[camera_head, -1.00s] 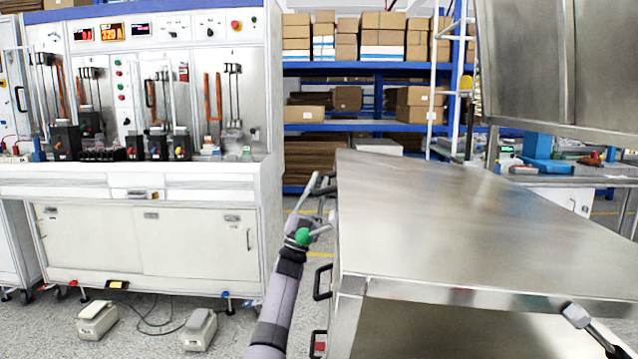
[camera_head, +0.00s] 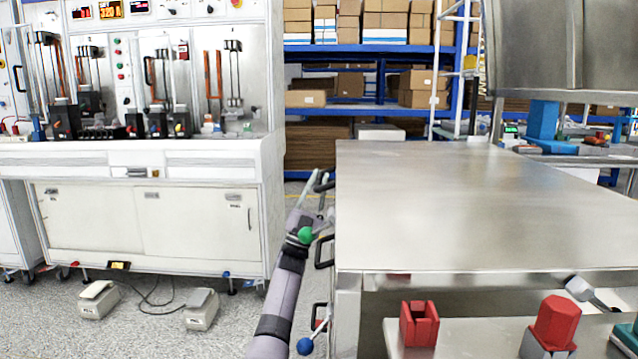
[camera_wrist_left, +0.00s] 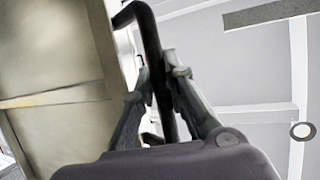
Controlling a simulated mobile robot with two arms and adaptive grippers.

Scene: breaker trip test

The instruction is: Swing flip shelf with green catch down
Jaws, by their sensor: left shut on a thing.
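A broad steel top (camera_head: 480,215) fills the right of the head view and looks level. I cannot tell from the frames whether it is the flip shelf. A green ball (camera_head: 305,235) on a short stem shows in front of my left wrist, beside the top's left edge. Its mount is hidden. My left gripper (camera_head: 320,180) is at the far part of that edge. In the left wrist view its fingers (camera_wrist_left: 160,95) are shut around a black bar handle (camera_wrist_left: 152,45), next to a steel panel (camera_wrist_left: 55,70). My right gripper is not in view.
Below the top are a red slotted block (camera_head: 419,325), another red block (camera_head: 555,325) and a grey lever (camera_head: 583,290). A blue ball knob (camera_head: 305,346) is low on the left side. A white test bench (camera_head: 150,215) stands left, with floor between.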

